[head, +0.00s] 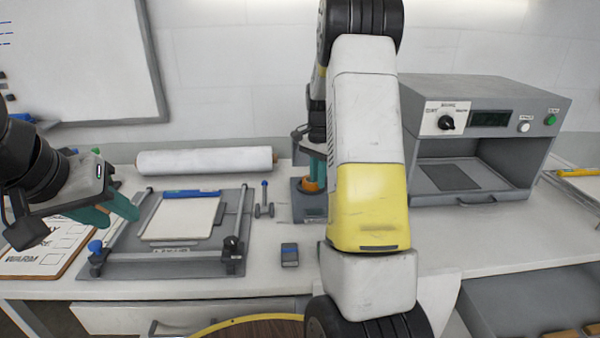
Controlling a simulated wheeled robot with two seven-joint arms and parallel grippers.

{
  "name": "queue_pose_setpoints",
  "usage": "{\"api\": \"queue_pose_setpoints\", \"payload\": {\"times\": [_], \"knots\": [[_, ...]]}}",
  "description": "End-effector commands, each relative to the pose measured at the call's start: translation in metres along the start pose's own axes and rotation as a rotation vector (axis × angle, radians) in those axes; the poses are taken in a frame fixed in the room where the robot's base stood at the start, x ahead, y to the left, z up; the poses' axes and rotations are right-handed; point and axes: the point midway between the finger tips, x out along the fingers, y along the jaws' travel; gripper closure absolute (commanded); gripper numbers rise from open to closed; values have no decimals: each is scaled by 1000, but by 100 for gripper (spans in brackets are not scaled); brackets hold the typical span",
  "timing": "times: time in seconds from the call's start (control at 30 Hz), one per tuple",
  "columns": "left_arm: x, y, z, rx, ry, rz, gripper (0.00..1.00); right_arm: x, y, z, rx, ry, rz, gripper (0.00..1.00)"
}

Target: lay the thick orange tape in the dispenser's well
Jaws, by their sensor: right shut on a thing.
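The orange tape (311,185) shows as a small orange patch low at the dispenser (308,208), a blue-grey block on the bench left of my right forearm. My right gripper (312,172) points down over the dispenser with teal fingers shut on the tape. The forearm hides part of the tape, the fingers and the dispenser's right side. I cannot tell whether the tape touches the well's bottom. My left gripper (112,212) hangs at the left above the bench, its teal fingers apart and nothing seen between them.
A frame with a pale board (182,218) lies left of the dispenser, with a white roll (204,161) behind it. A small grey box (290,254) stands in front. A grey press (470,145) stands at the right. My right forearm blocks the middle.

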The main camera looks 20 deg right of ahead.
Motion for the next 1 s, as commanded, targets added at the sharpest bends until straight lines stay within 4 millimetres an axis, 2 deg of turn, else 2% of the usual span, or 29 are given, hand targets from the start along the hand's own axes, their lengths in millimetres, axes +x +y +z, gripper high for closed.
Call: {"api": "queue_pose_setpoints", "payload": {"times": [0.13, 0.17, 0.27, 0.57, 0.67, 0.77, 1.0], "knots": [[0, 0, 0, 0, 0, 0, 66, 2, 0, 0, 0, 0, 1, 100], [0, 0, 0, 0, 0, 0, 66, 2, 0, 0, 0, 0, 0, 82], [0, 0, 0, 0, 0, 0, 66, 2, 0, 0, 0, 0, 0, 65], [0, 0, 0, 0, 0, 0, 66, 2, 0, 0, 0, 0, 0, 65], [0, 0, 0, 0, 0, 0, 66, -4, 0, 0, 0, 1, -1, 65], [0, 0, 0, 0, 0, 0, 66, -18, -1, 0, -1, 2, -3, 65], [0, 0, 0, 0, 0, 0, 66, -70, -1, 0, 0, 3, -3, 65]]}}
